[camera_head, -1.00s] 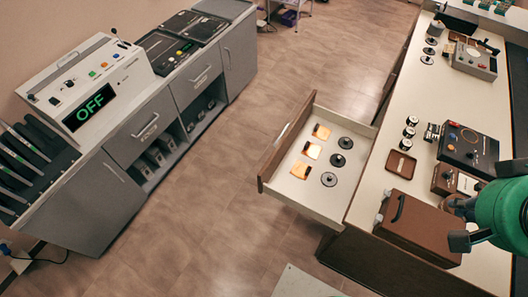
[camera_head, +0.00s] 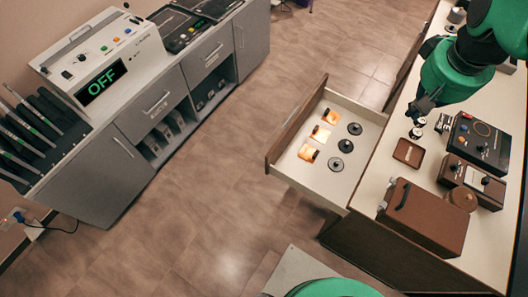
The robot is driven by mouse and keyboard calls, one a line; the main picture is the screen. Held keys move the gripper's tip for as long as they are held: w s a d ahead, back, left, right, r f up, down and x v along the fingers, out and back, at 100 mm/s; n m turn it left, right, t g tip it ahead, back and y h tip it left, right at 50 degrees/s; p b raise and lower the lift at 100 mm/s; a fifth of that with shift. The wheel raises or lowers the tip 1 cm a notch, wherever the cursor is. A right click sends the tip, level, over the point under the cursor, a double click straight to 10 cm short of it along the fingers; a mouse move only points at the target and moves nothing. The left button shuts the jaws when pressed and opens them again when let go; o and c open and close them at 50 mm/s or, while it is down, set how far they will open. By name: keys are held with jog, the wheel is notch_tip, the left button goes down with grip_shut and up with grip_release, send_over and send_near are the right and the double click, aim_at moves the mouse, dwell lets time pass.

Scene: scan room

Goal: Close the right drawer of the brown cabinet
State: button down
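The drawer (camera_head: 290,130) stands pulled out from the left side of the brown cabinet (camera_head: 365,250), which has a cream top. Its brown front faces left, and several orange pieces and black discs lie inside. My gripper (camera_head: 424,107) is at the upper right, above the cabinet top and to the right of the drawer, apart from the drawer front. Its dark fingers point down and left. They are small and dark, so I cannot tell whether they are open or shut.
A brown case (camera_head: 425,217), a small brown tray (camera_head: 408,152) and a black control box (camera_head: 478,142) stand on the cabinet top. Grey cabinets with an OFF display (camera_head: 103,84) line the left. Bare floor (camera_head: 215,190) lies between them and the drawer.

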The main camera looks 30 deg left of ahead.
jog(key=w+a+f+n+g+h, duration=0.1)
jog(key=w+a+f+n, duration=0.15)
jog(key=a+f, duration=0.5)
jog(key=w+a+f+n, duration=0.25)
jog(key=a+f, duration=0.25)
jog(key=a, duration=0.6)
jog(key=w+a+f+n+g+h, duration=0.1)
jog(key=w+a+f, duration=0.2)
jog(key=a+f, duration=0.45)
jog(key=s+a+f+n+h, duration=0.1)
jog(key=s+a+f+n, duration=0.2)
jog(key=a+f, duration=0.7)
jog(key=s+a+f+n+h+p, duration=0.1)
jog(key=s+a+f+n, duration=0.2)
jog(key=s+a+f, duration=0.5)
notch_tip(320, 180, down, 7)
jog(key=a, duration=0.2)
jog(key=shift+a+g+h+p, duration=0.3)
jog(key=shift+a, duration=0.05)
jog(key=shift+s+f, duration=0.1)
jog(key=shift+f, duration=0.1)
jog(key=d+f+b, duration=0.1)
jog(key=d+f, duration=0.6)
jog(key=f, duration=0.2)
jog(key=shift+d+b, duration=0.35)
